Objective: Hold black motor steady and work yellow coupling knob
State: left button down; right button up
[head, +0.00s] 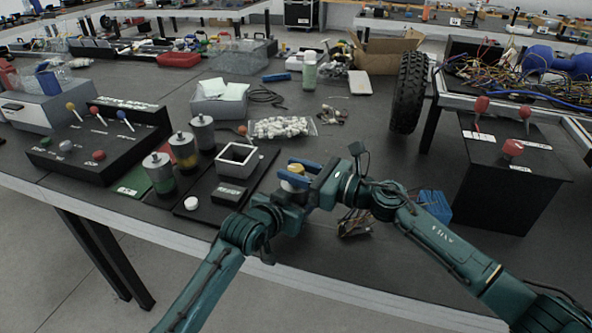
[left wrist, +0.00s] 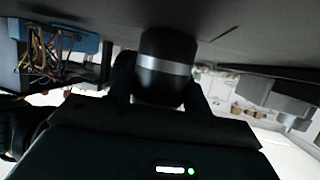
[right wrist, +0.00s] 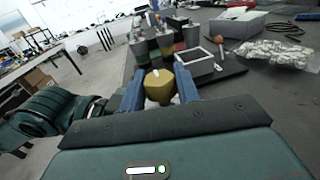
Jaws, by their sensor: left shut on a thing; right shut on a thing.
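The yellow coupling knob (head: 295,168) shows between the blue fingertips of my right gripper (head: 299,174) near the table's front edge. In the right wrist view the knob (right wrist: 158,86), with a white mark on top, sits between the two blue fingers (right wrist: 160,90). The black motor (left wrist: 165,80), a dark cylinder with a silver band, shows in the left wrist view between the dark fingers of my left gripper (left wrist: 162,92). In the head view my left gripper (head: 293,197) is just below the knob and largely hides the motor. Both grippers are shut on their pieces.
Left of my grippers stand grey cylinders (head: 184,150) on coloured bases, an open square box (head: 237,162) and a lever panel (head: 98,142). A bag of white pieces (head: 283,128) lies behind. A black box with red knobs (head: 508,175) and a tyre (head: 408,92) stand right.

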jog(key=shift+s+a+r+m+t+h, duration=0.1)
jog(key=shift+a+m+t+h, duration=0.05)
jog(key=shift+m+t+h, duration=0.95)
jog(key=shift+a+r+m+t+h, duration=0.1)
jog(key=shift+m+t+h, duration=0.6)
jog(key=shift+t, duration=0.7)
jog(key=shift+d+f+m+t+h, duration=0.15)
jog(key=shift+m+t+h, duration=0.15)
jog(key=shift+m+h, duration=0.15)
jog(key=o, duration=0.9)
jog(key=shift+o, duration=0.2)
jog(key=shift+d, duration=0.1)
jog(key=v, duration=1.2)
